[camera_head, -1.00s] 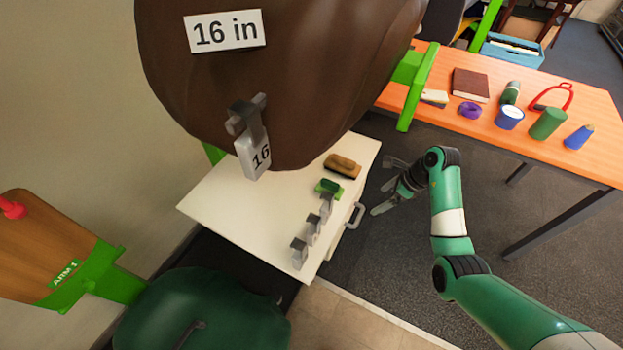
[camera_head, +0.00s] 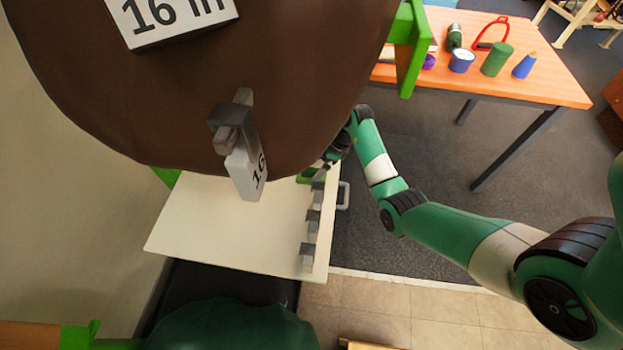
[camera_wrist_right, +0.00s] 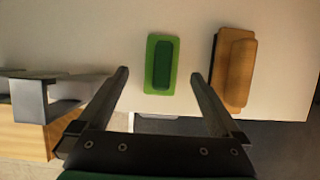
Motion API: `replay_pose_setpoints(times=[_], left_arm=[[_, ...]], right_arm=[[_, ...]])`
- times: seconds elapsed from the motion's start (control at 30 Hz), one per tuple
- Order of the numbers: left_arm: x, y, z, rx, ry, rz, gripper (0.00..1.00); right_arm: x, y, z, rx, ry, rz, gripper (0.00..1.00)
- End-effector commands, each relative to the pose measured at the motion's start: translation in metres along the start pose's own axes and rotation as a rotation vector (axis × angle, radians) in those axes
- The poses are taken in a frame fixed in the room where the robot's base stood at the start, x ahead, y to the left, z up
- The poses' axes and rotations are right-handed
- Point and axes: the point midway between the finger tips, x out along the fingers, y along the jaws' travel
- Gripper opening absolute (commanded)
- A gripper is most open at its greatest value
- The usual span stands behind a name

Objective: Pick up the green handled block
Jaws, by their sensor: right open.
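The green handled block (camera_wrist_right: 161,65) lies on the white top in the right wrist view, a bright green base with a dark green handle. In the head view only a green bit of it (camera_head: 309,175) shows, mostly hidden behind my gripper and the brown saddle. My right gripper (camera_wrist_right: 160,82) is open and empty. In the wrist view the block appears between its two fingertips, a little beyond them. The right gripper in the head view (camera_head: 324,168) is at the cabinet's right edge, partly hidden. My left gripper is not in view.
A brown brush-like block (camera_wrist_right: 234,70) lies just right of the green one. Grey metal pieces (camera_head: 313,222) line the edge of the white top (camera_head: 215,225). An orange table (camera_head: 530,90) stands at the back right.

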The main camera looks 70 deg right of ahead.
Motion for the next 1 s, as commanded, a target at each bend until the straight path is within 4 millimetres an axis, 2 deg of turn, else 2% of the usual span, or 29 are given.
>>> replay_pose_setpoints(times=[0.07, 0.27, 0.37, 0.63, 0.67, 1.0], left_arm=[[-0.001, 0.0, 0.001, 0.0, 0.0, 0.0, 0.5], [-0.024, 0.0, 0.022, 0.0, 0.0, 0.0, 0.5], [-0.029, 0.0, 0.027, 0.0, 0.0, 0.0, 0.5], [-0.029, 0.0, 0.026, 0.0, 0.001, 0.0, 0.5], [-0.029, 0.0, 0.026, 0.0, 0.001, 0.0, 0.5], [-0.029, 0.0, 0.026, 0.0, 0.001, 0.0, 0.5]], right_arm=[[0.002, 0.0, 0.0, 0.0, 0.0, 0.0, 1.0], [0.037, -0.002, -0.003, -0.002, 0.0, 0.001, 1.0], [0.049, -0.002, -0.002, -0.001, 0.0, 0.001, 1.0], [0.05, -0.002, 0.0, -0.001, 0.0, -0.001, 1.0], [0.05, -0.002, 0.0, -0.001, 0.0, -0.001, 0.96], [0.051, -0.002, -0.001, -0.001, 0.0, 0.0, 0.35]])
